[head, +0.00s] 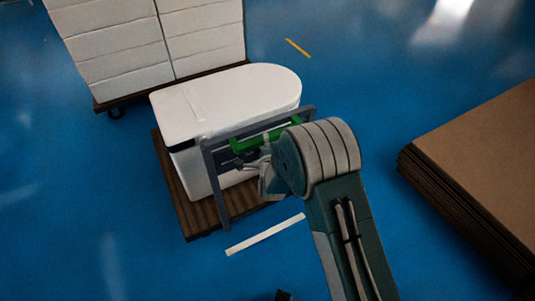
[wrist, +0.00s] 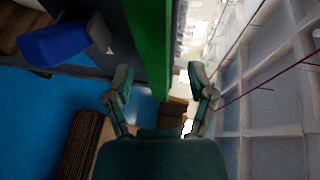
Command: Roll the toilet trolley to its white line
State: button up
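The toilet trolley is a brown wooden base (head: 205,222) with a grey upright handle frame (head: 215,190) and a green grip bar (head: 285,128). A white toilet (head: 235,95) stands on it. The white line (head: 265,234) lies on the floor just in front of the trolley's near side, with a small gap. My gripper (head: 256,160) is at the handle, partly hidden by my arm. In the wrist view the green bar (wrist: 150,40) runs between my gripper's spread fingers (wrist: 161,80), nearer the left finger. The fingers look apart from it and not closed.
A second trolley with stacked white boxes (head: 150,40) stands behind the toilet, close to it. A stack of brown cardboard sheets (head: 480,170) lies at the right. An orange floor mark (head: 298,48) is farther back. The blue floor at the left and front is clear.

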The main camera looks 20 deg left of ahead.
jog(key=v, duration=0.6)
jog(key=shift+s, duration=0.15)
jog(key=d+r+n+g+h, duration=0.35)
jog(key=d+r+n, duration=0.25)
jog(key=d+r, duration=1.2)
jog(key=s+d+r+n+g+h, duration=0.2)
jog(key=s+d+r+n, duration=0.1)
jog(key=s+d, duration=0.6)
jog(key=s+d+r+n+g+h, duration=0.1)
jog(key=s+d+r+n+g, duration=0.1)
jog(key=s+d, duration=0.8)
jog(key=s+r+g, duration=0.1)
jog(key=s+r, duration=0.1)
jog(key=s, duration=0.3)
jog(key=shift+s+d+n+h, duration=0.15)
jog(key=shift+s+n+h, duration=0.2)
jog(key=shift+n, duration=0.05)
